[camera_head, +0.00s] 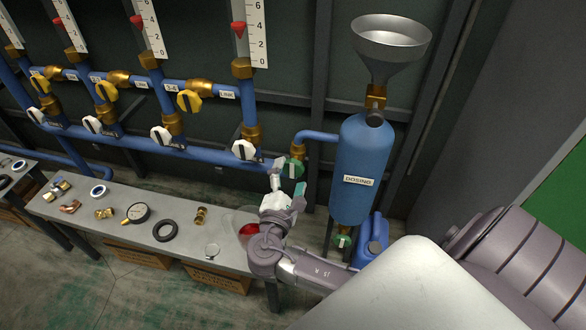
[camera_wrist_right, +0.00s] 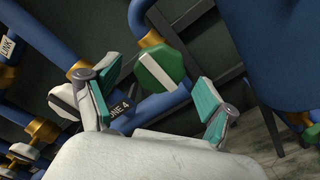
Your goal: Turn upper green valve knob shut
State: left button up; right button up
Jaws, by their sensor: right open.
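The upper green valve knob (camera_head: 292,168) sits on the blue pipe left of the blue dosing tank (camera_head: 360,160). In the right wrist view the knob (camera_wrist_right: 162,68) is a green octagon with a white bar set diagonally. My right gripper (camera_head: 286,180) is at the knob in the head view. In the right wrist view the gripper (camera_wrist_right: 155,98) has its two teal-padded fingers spread wide, with the knob beyond and between them. I see no contact with the knob. A lower green knob (camera_head: 343,241) is under the tank. My left gripper is not in view.
A white-handled valve (camera_head: 244,150) is close left of the knob; it also shows beside the left finger in the wrist view (camera_wrist_right: 66,100). A blue jug (camera_head: 371,240) stands by the tank.

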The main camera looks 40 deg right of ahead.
aim_at(292, 170)
jog(key=shift+x, duration=1.5)
jog(key=shift+c, duration=0.2)
jog(key=c, duration=1.1)
jog(key=shift+c, duration=0.2)
